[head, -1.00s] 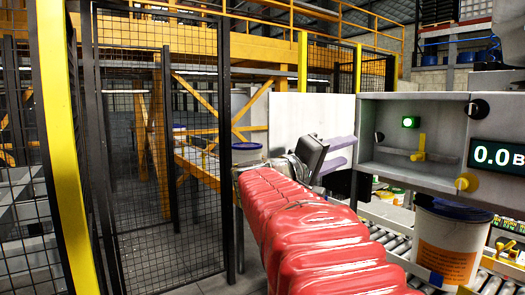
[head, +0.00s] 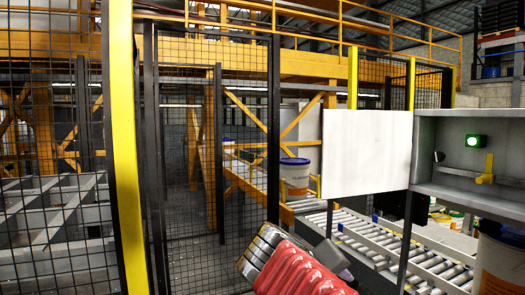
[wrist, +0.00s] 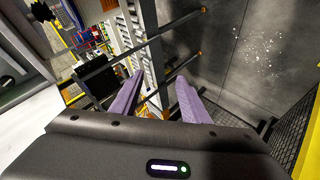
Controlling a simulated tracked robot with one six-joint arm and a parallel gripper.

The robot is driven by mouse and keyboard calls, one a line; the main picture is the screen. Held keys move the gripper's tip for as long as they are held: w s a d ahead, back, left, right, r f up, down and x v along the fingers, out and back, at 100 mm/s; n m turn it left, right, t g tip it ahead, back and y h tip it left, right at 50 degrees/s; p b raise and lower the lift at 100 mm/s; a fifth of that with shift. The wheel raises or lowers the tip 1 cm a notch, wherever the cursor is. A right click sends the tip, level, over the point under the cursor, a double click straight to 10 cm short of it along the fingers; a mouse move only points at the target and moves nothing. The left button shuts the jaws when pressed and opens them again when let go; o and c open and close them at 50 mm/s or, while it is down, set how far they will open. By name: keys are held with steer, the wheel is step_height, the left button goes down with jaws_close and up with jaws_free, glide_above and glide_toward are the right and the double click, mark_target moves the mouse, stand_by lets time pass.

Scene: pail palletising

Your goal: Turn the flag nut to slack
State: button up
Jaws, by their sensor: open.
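A yellow flag-shaped piece (head: 487,168), which looks like the flag nut, sits on a thin horizontal rod in the grey cabinet (head: 455,150) at the right of the head view. Its flag points up. My gripper's two purple fingers are apart with nothing between them in the wrist view (wrist: 158,90). In the head view my red-sleeved arm is low in the middle, its end left of the cabinet and well apart from the yellow piece. I cannot make out the flag nut in the wrist view.
A white panel (head: 366,151) stands left of the cabinet. A roller conveyor (head: 400,252) runs beneath. Mesh fencing (head: 215,150) fills the left.

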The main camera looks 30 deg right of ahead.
steer(key=s+a+f+n+t+y, duration=0.1)
steer(key=a+f+y, duration=0.4)
steer(key=a, duration=0.8)
steer(key=s+a+f+n+t+y, duration=0.1)
steer(key=s+a+f+n+y, duration=0.1)
steer(key=a+f+y, duration=0.3)
steer(key=a+f, duration=0.4)
steer(key=a, duration=0.5)
steer(key=shift+s+f+t, duration=0.25)
steer(key=shift+s+t, duration=0.05)
steer(key=shift+s, duration=0.1)
steer(key=shift+c, duration=0.5)
